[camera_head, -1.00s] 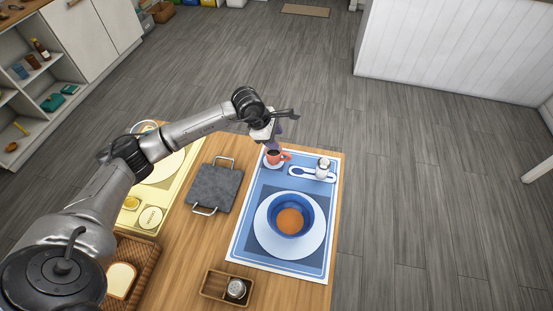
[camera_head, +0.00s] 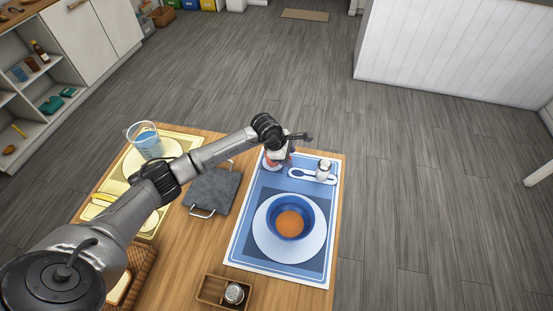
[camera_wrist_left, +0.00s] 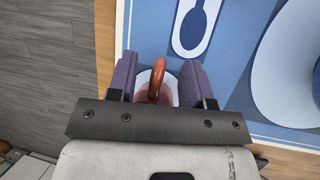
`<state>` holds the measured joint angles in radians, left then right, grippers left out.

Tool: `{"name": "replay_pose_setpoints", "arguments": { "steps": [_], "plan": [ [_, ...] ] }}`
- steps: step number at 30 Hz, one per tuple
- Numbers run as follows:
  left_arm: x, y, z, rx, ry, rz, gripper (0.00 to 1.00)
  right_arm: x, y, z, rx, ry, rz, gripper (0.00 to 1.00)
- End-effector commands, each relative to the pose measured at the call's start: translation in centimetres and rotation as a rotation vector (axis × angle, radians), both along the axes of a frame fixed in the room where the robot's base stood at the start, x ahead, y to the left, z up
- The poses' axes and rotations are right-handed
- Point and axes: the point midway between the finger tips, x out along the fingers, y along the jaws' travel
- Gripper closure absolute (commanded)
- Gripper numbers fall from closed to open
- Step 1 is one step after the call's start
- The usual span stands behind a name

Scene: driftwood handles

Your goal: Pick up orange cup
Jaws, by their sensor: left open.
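The orange cup stands on a small saucer (camera_head: 268,164) at the far left corner of the blue placemat. In the head view it is mostly covered by my left gripper (camera_head: 281,156). In the left wrist view the cup's orange handle (camera_wrist_left: 157,78) shows between the two purple fingers, with a finger apart on each side. My left gripper is open, pointing down over the cup. The cup's body is largely hidden below the gripper. My right gripper is not in view.
A blue bowl (camera_head: 290,206) of orange soup on a plate sits on the placemat (camera_head: 240,246). A shaker (camera_head: 323,168) and a spoon rest are close right of the cup. A grey slab (camera_head: 211,193) with metal handles and a glass pitcher (camera_head: 146,142) lie left.

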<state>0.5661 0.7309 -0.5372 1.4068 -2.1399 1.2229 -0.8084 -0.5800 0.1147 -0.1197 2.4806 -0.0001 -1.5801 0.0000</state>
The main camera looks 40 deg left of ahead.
Motion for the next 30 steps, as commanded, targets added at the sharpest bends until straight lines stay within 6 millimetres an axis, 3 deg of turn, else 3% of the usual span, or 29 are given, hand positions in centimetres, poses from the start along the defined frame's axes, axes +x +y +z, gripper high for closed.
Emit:
{"name": "replay_pose_setpoints", "arguments": {
  "steps": [10,24,30],
  "plan": [
    [0.21,-0.10,-0.45,0.000,0.000,0.000,0.54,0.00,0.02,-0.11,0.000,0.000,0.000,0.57],
    [0.20,-0.09,-0.45,0.001,0.001,0.000,0.99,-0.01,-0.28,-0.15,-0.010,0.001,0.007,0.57],
    [0.19,-0.09,-0.48,0.001,0.001,0.000,1.00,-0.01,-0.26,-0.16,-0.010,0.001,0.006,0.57]
  ]
}}
